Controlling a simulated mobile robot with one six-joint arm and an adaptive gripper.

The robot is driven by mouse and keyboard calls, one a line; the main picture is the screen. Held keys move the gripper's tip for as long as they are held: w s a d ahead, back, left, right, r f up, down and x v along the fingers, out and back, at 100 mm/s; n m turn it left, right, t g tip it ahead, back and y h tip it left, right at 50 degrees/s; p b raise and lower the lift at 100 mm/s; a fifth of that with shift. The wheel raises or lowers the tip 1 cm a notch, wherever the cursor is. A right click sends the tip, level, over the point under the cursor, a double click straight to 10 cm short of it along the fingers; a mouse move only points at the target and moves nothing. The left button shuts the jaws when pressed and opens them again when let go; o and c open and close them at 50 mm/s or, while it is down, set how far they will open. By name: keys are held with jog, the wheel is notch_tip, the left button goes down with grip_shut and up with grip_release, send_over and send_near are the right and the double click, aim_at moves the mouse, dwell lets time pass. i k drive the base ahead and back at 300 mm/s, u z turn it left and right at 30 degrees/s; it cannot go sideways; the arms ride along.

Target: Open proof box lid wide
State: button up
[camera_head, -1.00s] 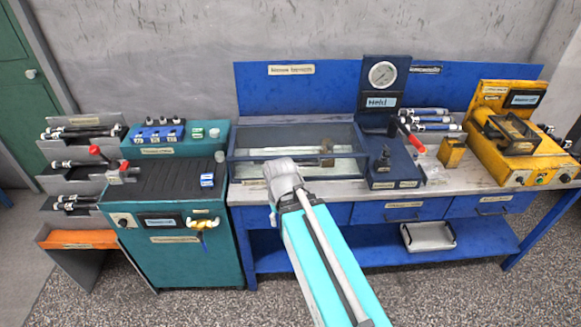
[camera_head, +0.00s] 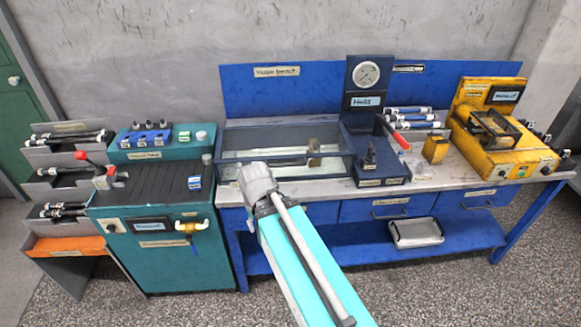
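The proof box (camera_head: 345,166) is a long, low case with a dark frame and clear panels on the blue bench, left of the gauge stand. A pale bar and a brown block show inside it. No raised lid panel stands above its frame; the clear top is hard to make out. My arm, cyan with a grey end joint, reaches up to the box's front left edge. The grey joint covers part of that edge. My gripper's fingers are hidden behind it, and I cannot tell whether they touch the box.
A gauge stand (camera_head: 366,100) with a red-handled lever (camera_head: 392,132) stands right of the box. A yellow machine (camera_head: 500,145) stands farther right. A teal cabinet (camera_head: 165,245) adjoins the bench at left. A metal tray (camera_head: 416,232) lies on the lower shelf.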

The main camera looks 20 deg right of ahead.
aim_at(217, 160)
jog(key=z, duration=0.05)
jog(key=k, duration=1.15)
jog(key=z, duration=1.05)
jog(key=i, duration=1)
